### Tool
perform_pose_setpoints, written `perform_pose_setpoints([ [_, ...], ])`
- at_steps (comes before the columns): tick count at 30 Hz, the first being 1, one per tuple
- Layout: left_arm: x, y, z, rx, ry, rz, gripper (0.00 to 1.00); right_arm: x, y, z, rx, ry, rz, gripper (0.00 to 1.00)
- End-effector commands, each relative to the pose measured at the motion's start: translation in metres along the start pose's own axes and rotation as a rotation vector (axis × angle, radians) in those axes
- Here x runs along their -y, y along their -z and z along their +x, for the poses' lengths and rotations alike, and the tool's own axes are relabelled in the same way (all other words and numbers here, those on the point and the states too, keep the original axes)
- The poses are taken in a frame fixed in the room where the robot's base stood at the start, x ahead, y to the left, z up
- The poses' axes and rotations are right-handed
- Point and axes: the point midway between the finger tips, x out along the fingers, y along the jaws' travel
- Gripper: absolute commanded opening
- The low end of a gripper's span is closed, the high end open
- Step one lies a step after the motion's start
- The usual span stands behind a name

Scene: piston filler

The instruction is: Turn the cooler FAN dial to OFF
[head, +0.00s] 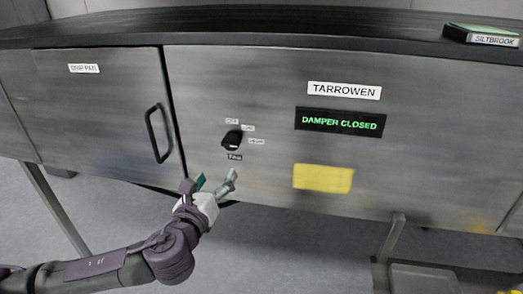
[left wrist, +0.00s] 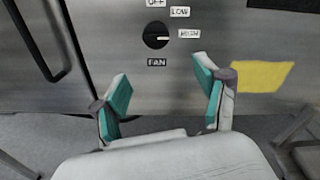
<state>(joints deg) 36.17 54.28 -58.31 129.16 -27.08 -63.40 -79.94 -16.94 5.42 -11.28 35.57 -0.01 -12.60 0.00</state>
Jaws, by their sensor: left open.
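The black FAN dial (head: 232,140) sits on the metal front panel, with OFF, LOW and HIGH labels around its upper and right sides and a FAN label below. In the left wrist view the dial (left wrist: 156,36) has a white pointer line toward the right, at the HIGH label (left wrist: 189,33). The OFF label (left wrist: 156,2) is straight above the dial, cut by the frame's top edge. My left gripper (head: 215,183) is open and empty, below the dial and apart from it. Its two teal-padded fingers (left wrist: 164,98) stand spread below the dial in the left wrist view. My right gripper is not in view.
A black door handle (head: 152,134) stands out left of the dial. A green-lit display (head: 340,122) reads DAMPER CLOSED, under a TARROWEN label (head: 344,90). A blank yellow note (head: 323,178) is at the right. A SILTBROOK box (head: 482,36) lies on the dark top. Space before the dial looks clear.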

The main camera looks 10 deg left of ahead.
Motion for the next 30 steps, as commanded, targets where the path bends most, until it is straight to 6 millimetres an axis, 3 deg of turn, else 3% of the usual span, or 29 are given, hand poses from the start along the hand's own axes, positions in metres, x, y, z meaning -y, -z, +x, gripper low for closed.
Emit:
perform_pose_setpoints([
  [5, 0.006, -0.012, -0.002, 0.024, 0.013, 0.05, 0.73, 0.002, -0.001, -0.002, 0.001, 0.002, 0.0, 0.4],
  [13, 0.008, -0.016, 0.048, 0.023, 0.013, 0.046, 0.73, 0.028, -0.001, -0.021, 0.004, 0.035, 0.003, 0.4],
  [21, 0.008, -0.015, 0.102, 0.022, 0.013, 0.045, 0.73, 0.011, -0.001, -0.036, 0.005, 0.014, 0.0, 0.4],
  [30, 0.008, -0.012, 0.128, 0.02, 0.014, 0.044, 0.73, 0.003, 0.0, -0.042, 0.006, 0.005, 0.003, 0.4],
])
